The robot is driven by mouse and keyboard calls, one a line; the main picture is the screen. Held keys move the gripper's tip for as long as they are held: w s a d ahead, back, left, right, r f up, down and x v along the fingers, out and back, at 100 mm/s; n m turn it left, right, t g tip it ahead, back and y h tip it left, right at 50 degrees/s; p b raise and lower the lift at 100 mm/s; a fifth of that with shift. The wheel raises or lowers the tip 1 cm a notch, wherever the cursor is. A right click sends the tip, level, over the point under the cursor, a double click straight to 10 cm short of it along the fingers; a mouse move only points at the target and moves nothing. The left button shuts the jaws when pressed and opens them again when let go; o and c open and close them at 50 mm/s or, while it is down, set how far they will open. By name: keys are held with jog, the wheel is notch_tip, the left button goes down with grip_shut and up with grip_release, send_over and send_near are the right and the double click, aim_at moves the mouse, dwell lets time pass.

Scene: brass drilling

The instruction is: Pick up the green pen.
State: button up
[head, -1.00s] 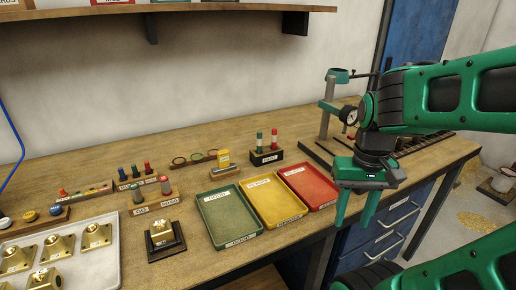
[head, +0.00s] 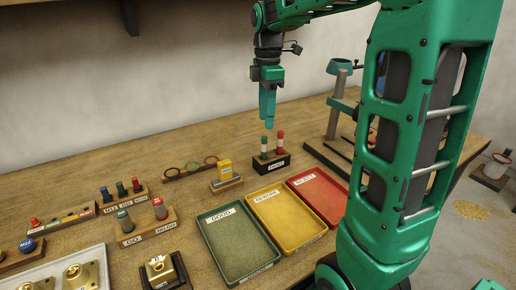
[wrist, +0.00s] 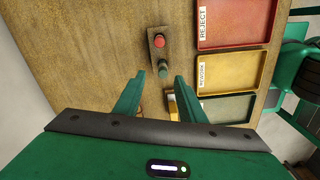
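The green pen (head: 264,146) stands upright in a dark labelled holder (head: 271,165), to the left of a red-topped pen (head: 280,142). Both pens have pale bodies. My gripper (head: 267,126) points down above the green pen in the head view, its fingertips close over the pen's top. In the wrist view my gripper (wrist: 160,77) is open and empty, and the green pen's top (wrist: 163,70) appears between the two fingertips. The red pen (wrist: 158,41) appears beyond it. Whether a finger touches the pen cannot be told.
Green (head: 237,246), yellow (head: 287,222) and red (head: 320,194) trays lie in front of the holder. A yellow block on a stand (head: 225,172) is to its left. A drill-like stand (head: 338,110) rises to the right. Bare bench lies behind the holder.

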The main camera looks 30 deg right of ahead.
aim_at(264, 146)
jog(key=f, duration=0.9)
jog(key=shift+s+a+f, duration=0.25)
jog(key=shift+a, duration=0.15)
jog(key=shift+f, duration=0.6)
grip_shut()
